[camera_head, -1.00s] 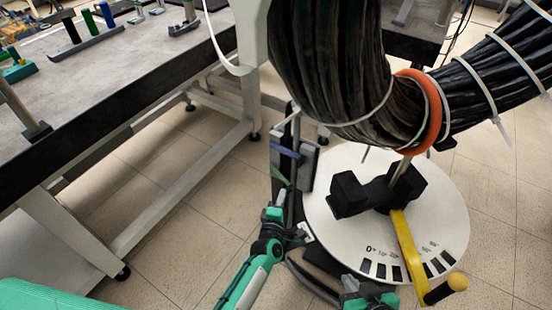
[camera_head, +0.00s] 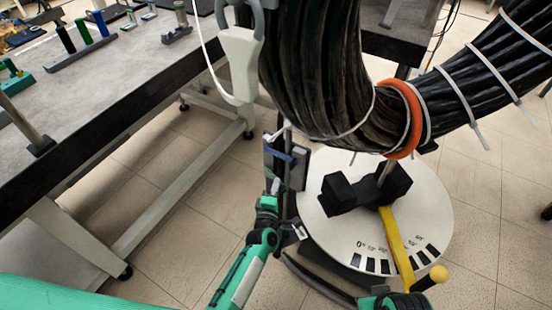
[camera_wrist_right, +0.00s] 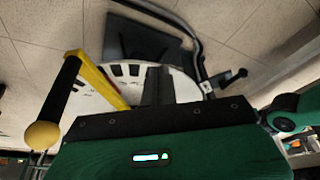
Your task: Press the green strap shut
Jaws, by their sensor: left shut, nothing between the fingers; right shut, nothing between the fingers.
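The upright grey holder (camera_head: 298,168) stands at the left edge of the white dial, with a blue strap (camera_head: 279,154) across its upper part. I cannot make out the green strap now; the spot below the blue strap is largely behind my left gripper. My left gripper (camera_head: 274,186) is shut and empty, its tip at the lower left of the holder; whether it touches is not clear. My right gripper (camera_wrist_right: 155,84) is shut and empty in the right wrist view, pointing over the dial. In the head view, only part of the right arm shows at the bottom.
The white dial (camera_head: 440,205) carries a black block (camera_head: 340,193) and a yellow lever (camera_head: 397,243) with a yellow knob (camera_head: 438,273). A thick black cable bundle (camera_head: 315,70) with an orange ring hangs above. A workbench (camera_head: 120,70) stands left; floor between is clear.

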